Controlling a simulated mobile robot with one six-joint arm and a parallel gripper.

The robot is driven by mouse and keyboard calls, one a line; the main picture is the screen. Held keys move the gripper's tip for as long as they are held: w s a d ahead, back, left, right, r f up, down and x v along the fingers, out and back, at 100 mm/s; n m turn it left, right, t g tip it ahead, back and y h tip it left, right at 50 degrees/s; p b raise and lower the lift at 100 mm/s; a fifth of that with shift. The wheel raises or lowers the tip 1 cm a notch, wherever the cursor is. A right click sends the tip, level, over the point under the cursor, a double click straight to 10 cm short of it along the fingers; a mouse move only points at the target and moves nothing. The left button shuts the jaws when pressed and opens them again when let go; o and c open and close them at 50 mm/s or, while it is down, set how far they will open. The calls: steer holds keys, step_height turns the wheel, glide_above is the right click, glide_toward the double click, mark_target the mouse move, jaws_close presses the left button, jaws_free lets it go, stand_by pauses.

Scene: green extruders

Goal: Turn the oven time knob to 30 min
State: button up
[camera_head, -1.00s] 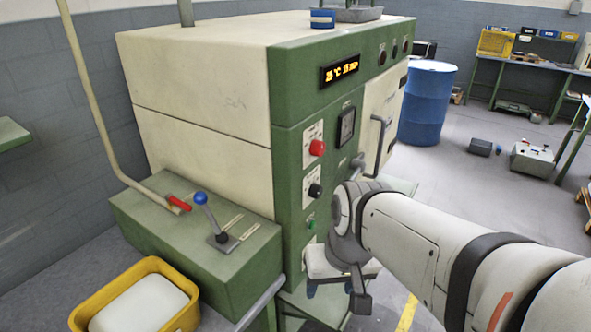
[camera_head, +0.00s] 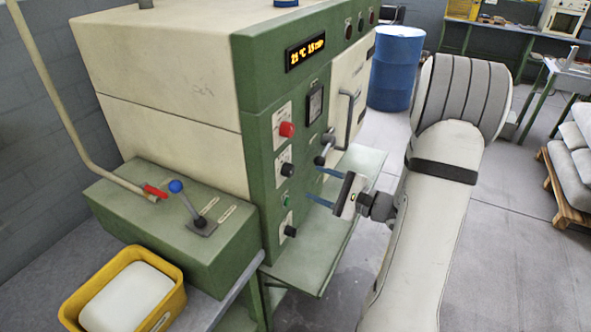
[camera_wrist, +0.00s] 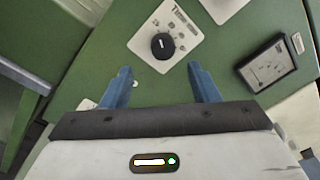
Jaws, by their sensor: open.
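The oven (camera_head: 170,90) is a cream and green machine with an amber display (camera_head: 305,53) that appears to read 21 °C 15 min. Below, a black knob (camera_head: 287,169) sits on a white dial plate, under a red knob (camera_head: 286,129). Another black knob (camera_head: 290,231) is lower, below a small green button (camera_head: 286,200). My gripper (camera_head: 322,186) is open and empty, its blue fingers pointing at the panel, apart from the knobs. In the wrist view, a black knob (camera_wrist: 162,46) with a white pointer mark lies ahead between the fingertips (camera_wrist: 163,78); its dial lettering is too small to read.
A door handle (camera_head: 348,120) and a dark gauge (camera_head: 315,103) are right of the knobs. A green shelf (camera_head: 335,225) juts out below the panel. A lever box (camera_head: 150,215) and a yellow bin (camera_head: 70,312) are at left.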

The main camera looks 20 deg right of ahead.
mark_target(293, 172)
steer(key=p+x, duration=0.2)
steer(key=x, duration=0.4)
steer(key=shift+w, duration=0.3)
steer(key=shift+w+a, duration=0.35)
steer(key=shift+w, duration=0.15)
steer(key=shift+c, duration=0.5)
steer(key=c, duration=0.9)
